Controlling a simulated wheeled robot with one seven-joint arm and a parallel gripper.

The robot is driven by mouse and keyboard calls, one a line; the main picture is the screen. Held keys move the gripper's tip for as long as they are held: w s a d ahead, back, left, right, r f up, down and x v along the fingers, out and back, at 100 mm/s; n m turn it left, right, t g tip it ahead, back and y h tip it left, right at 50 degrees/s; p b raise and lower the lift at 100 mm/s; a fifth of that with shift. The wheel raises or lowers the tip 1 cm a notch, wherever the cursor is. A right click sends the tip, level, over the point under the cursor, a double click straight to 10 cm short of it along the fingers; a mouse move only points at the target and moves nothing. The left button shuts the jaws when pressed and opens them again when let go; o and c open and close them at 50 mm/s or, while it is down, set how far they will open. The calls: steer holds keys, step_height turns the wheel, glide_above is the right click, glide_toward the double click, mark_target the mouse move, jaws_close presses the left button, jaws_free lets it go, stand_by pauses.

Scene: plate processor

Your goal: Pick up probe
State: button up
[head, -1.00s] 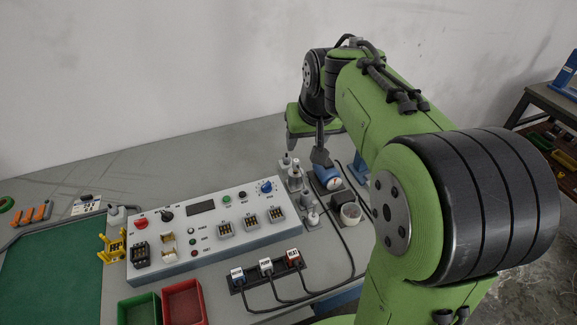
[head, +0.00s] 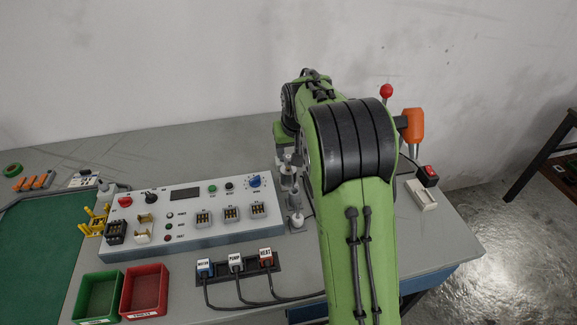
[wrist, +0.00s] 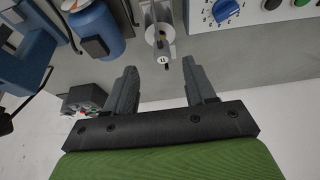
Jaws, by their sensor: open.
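A pale upright piece with a round white end (wrist: 162,55), which I take to be the probe, shows at the top middle of the wrist view. It stands by a grey holder. My gripper (wrist: 160,68) is open, with its two dark fingers spread to either side of that piece's near end. I see nothing held, and I cannot tell how deep the piece lies between the fingers. In the head view, white-topped pieces (head: 287,160) stand right of the control panel, below my gripper's green housing. My arm hides much of that area.
The white control panel (head: 150,228) with a blue dial (head: 254,181) stands just left. Green (head: 98,297) and red bins (head: 146,289) and cabled plugs (head: 235,262) lie in front. Bare bench lies behind the panel.

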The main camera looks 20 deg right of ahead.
mark_target(289, 157)
steer(key=b+x, duration=0.1)
steer(key=x, duration=0.5)
steer(key=shift+w+a+f+b, duration=0.1)
steer(key=shift+w+f+b, duration=0.15)
steer(key=shift+w+b, duration=0.05)
steer(key=shift+s+r, duration=0.1)
steer(key=shift+c, duration=0.3)
jaws_close()
